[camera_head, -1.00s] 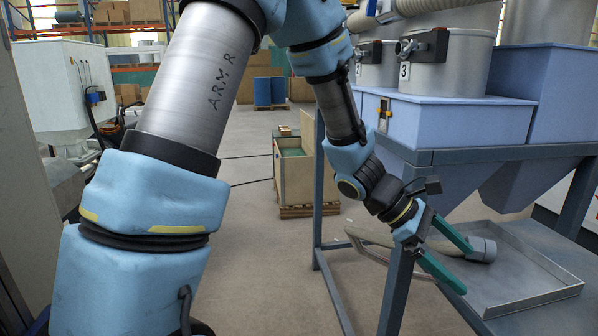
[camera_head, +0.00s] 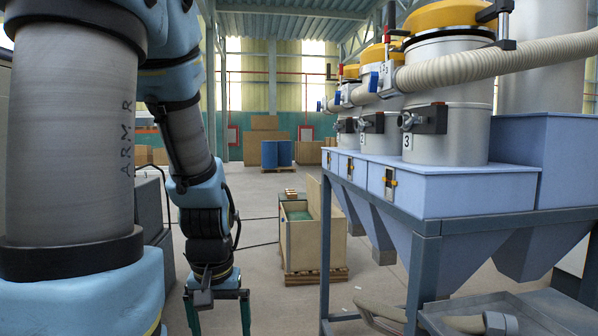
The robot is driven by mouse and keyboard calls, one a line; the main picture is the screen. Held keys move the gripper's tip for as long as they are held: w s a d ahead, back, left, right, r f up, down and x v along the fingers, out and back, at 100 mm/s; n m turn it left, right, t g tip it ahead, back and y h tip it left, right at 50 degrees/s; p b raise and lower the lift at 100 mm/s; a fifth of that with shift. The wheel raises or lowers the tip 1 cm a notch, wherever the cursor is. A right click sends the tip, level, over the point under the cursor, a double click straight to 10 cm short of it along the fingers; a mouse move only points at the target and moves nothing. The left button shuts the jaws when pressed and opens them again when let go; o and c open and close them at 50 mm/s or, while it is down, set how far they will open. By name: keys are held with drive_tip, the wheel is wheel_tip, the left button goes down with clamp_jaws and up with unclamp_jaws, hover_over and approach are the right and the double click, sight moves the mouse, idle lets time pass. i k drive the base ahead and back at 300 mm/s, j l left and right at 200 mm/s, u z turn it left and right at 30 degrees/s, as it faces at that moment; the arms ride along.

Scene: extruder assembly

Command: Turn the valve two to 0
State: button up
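Valve two (camera_head: 371,123) is a metal knob with a black block on the middle grey cylinder of a row of blue hoppers. It is small in the view, and I cannot read its setting. The nearest cylinder, marked 3, carries a similar valve (camera_head: 411,121), and another valve (camera_head: 345,125) is farther back. My gripper (camera_head: 218,312) hangs down at the lower left of the hoppers, well apart from every valve. Its two green fingers are spread wide with nothing seen between them. The fingertips are cut off by the bottom edge.
A ribbed beige hose (camera_head: 500,60) crosses above valve three. The grey-blue hopper frame (camera_head: 424,270) stands at the right, with a metal tray (camera_head: 530,306) at the bottom. An open crate (camera_head: 305,240) on a pallet stands ahead. Floor is free between my arm and the frame.

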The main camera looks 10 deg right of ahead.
sight(338, 98)
drive_tip(key=i+l, duration=0.15)
drive_tip(key=i, duration=0.25)
drive_tip(key=i+l+u, duration=0.1)
drive_tip(key=i, duration=0.35)
drive_tip(key=i+l+u, duration=0.1)
drive_tip(key=i, duration=0.3)
drive_tip(key=l, duration=0.1)
